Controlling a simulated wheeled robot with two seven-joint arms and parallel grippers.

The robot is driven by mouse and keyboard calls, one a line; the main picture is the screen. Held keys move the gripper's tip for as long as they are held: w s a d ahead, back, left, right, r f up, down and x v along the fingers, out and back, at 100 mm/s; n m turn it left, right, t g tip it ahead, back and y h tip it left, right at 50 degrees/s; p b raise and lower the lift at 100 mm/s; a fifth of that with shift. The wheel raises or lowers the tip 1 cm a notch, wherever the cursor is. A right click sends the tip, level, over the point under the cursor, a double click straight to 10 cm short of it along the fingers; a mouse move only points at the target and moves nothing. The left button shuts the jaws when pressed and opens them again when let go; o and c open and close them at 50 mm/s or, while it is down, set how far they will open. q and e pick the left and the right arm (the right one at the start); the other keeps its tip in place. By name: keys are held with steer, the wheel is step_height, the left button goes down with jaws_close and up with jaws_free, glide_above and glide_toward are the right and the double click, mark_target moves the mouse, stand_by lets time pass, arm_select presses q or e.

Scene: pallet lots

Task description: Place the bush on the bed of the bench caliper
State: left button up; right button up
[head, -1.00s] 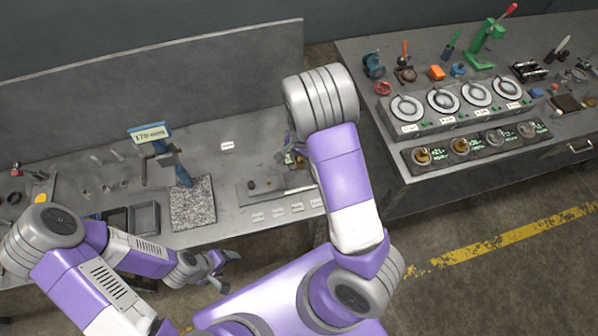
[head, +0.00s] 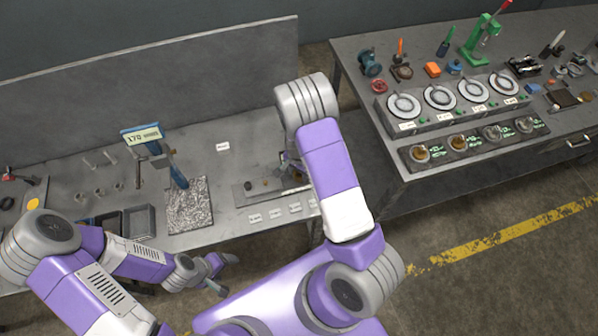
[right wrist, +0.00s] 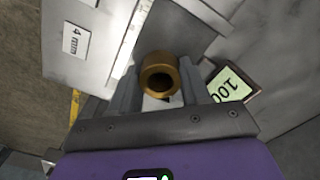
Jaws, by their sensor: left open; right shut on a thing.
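The bush (right wrist: 160,75) is a brass-coloured hollow cylinder in the right wrist view. My right gripper (right wrist: 162,86) is shut on it, with its open end facing the camera. In the head view my right gripper is mostly hidden behind its own arm, above the workbench. A low grey plate (head: 243,196) with small dark and brown parts lies beside it and may be the bench caliper's bed; I cannot tell for sure. A small green display (right wrist: 230,84) reading about 100 shows beside the right finger. My left gripper (head: 222,274) is open and empty, in front of the bench.
White labels (head: 275,213) lie along the front. The right bench holds a row of dials (head: 440,97) and a green press (head: 480,42).

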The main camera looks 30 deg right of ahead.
steer(key=shift+f, duration=0.15)
steer(key=o, duration=0.9)
steer(key=shift+r, duration=0.3)
step_height(320, 180, up, 12)
steer(key=p, duration=0.2)
steer(key=shift+f, duration=0.15)
